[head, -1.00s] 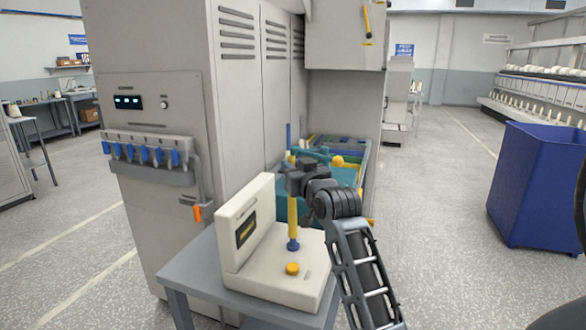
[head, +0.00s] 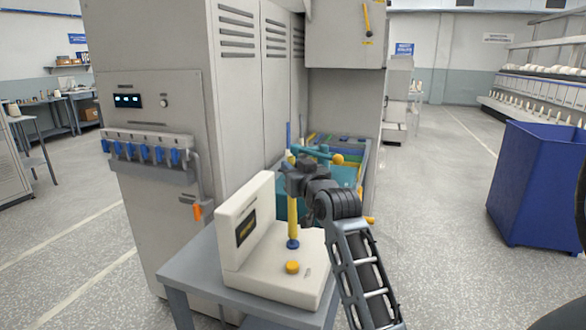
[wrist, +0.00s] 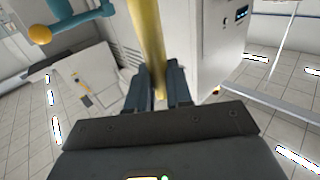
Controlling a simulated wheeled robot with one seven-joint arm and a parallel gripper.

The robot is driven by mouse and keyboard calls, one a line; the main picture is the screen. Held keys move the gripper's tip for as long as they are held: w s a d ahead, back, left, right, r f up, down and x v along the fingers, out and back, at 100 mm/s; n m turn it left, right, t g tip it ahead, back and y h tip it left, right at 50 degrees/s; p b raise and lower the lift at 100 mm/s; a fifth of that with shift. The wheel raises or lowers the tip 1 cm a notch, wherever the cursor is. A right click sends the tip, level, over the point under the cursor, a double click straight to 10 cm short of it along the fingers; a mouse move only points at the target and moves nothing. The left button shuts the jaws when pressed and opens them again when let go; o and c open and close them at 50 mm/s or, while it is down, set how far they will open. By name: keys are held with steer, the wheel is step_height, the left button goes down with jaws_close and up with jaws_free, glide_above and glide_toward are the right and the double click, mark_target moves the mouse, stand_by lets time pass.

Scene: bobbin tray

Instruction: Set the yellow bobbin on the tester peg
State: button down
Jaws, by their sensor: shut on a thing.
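The yellow bobbin (head: 292,212) is a slim upright tube in the head view. My gripper (head: 294,178) is shut on its upper part; in the wrist view the tube (wrist: 148,45) runs up from between the two fingers (wrist: 156,78). The cream tester (head: 270,270) stands on a grey table. A blue collar (head: 292,244) sits on the tester's base, and the bobbin's lower end appears to meet it. I cannot tell whether the collar belongs to the peg or the bobbin. The peg inside is hidden.
The tester has an upright display panel (head: 246,228) left of the bobbin and a yellow button (head: 292,267) in front. A teal bar with a yellow ball (head: 338,159) is close behind my gripper. A grey machine cabinet (head: 160,70) is behind; a blue bin (head: 540,190) stands right.

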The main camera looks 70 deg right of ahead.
steer(key=shift+f, duration=0.45)
steer(key=c, duration=1.3)
jaws_free()
steer(key=v, duration=1.1)
steer(key=shift+p, duration=0.3)
steer(key=s+a+f+n+t+y, duration=0.1)
steer(key=s+a+f+n+y, duration=0.15)
steer(key=a+f, duration=0.6)
steer(key=s+a+f+n+t+y, duration=0.1)
steer(key=a+f+y, duration=0.2)
steer(key=a, duration=1)
steer(key=s+a+n+y, duration=0.5)
steer(key=s+a+y, duration=0.1)
steer(key=s+a, duration=0.8)
steer(key=s, duration=0.2)
steer(key=shift+s+f+y, duration=0.2)
steer(key=shift+s+y, duration=0.15)
